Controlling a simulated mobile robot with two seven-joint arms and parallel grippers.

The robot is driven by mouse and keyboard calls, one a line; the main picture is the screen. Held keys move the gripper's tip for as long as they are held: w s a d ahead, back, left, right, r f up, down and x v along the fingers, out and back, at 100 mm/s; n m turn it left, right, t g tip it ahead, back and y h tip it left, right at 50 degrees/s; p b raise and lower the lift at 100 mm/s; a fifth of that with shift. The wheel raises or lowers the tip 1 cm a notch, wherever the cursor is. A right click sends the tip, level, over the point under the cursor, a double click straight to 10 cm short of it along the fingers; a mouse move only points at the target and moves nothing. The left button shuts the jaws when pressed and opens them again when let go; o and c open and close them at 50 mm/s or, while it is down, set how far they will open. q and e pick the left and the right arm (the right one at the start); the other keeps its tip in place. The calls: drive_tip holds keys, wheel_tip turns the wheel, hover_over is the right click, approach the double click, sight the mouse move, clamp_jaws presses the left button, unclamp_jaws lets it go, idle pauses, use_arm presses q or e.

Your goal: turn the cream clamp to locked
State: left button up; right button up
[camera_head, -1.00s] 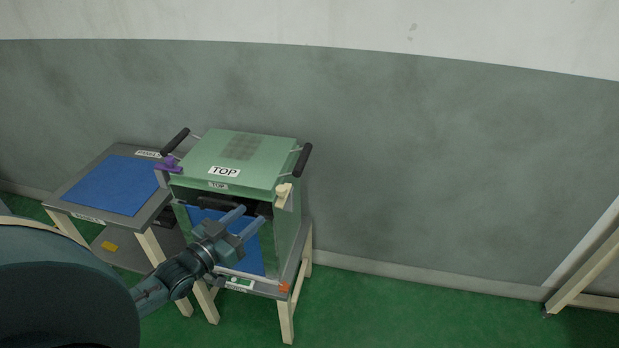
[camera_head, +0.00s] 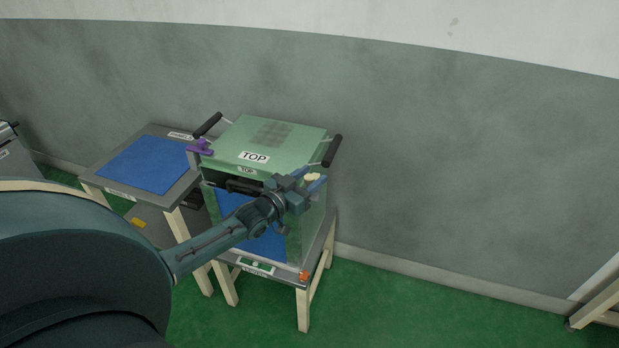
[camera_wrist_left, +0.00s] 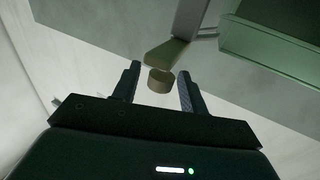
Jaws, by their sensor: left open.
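The cream clamp (camera_head: 312,177) is at the right front corner of the green box labelled TOP (camera_head: 284,145). My left gripper (camera_head: 314,183) is open right at the clamp and partly hides it in the head view. In the left wrist view, the cream clamp (camera_wrist_left: 161,79) shows as a tilted upper piece and a rounded knob. The knob lies between and just beyond the two open fingers (camera_wrist_left: 158,88); I cannot tell whether they touch it. My right gripper is not in view.
A purple clamp (camera_head: 200,147) sits at the box's left corner. Black handles (camera_head: 332,151) stick out at the box's sides. A table with a blue mat (camera_head: 152,165) stands to the left. An orange piece (camera_head: 304,276) is on the stand's front corner. Green floor (camera_head: 420,310) is clear to the right.

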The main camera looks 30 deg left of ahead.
use_arm(q)
clamp_jaws()
idle(0.5)
